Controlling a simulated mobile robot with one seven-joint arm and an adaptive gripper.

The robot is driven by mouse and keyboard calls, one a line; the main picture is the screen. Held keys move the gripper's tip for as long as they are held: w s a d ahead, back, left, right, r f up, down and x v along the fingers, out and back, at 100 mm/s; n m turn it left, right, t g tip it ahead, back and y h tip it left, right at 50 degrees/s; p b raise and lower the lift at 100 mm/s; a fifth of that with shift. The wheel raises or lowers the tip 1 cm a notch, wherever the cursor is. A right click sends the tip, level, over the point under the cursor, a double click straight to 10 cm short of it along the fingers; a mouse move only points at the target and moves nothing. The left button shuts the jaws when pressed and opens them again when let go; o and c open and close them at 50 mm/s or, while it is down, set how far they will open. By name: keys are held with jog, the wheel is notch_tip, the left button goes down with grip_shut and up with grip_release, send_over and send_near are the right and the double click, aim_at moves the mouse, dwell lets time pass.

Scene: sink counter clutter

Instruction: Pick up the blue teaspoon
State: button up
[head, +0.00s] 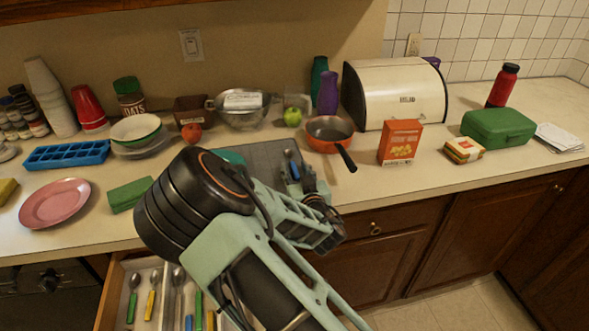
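A small spoon-like item with a grey bowl end and a blue handle, which looks like the blue teaspoon (294,168), shows above the dark grey mat (262,153), right at my gripper (298,178). My gripper is small in the view and partly hidden by its own links. I cannot tell whether its fingers are closed on the blue handle or only beside it. The open drawer (107,298) below holds several utensils, among them a green-handled spoon (133,296) and a yellow-handled spoon (152,296). A blue handle (188,323) also shows there, partly cut off.
An orange pan (322,142) stands right of the mat, its black handle pointing forward. An orange box (400,141), a bread bin (395,93) and a green case (498,127) are further right. A green sponge (130,194) and pink plate (55,203) lie left. The right front counter is clear.

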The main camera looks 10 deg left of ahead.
jog(key=shift+s+f, duration=0.1)
jog(key=shift+f, duration=0.15)
jog(key=shift+c, duration=0.2)
jog(key=shift+f, duration=0.1)
grip_shut()
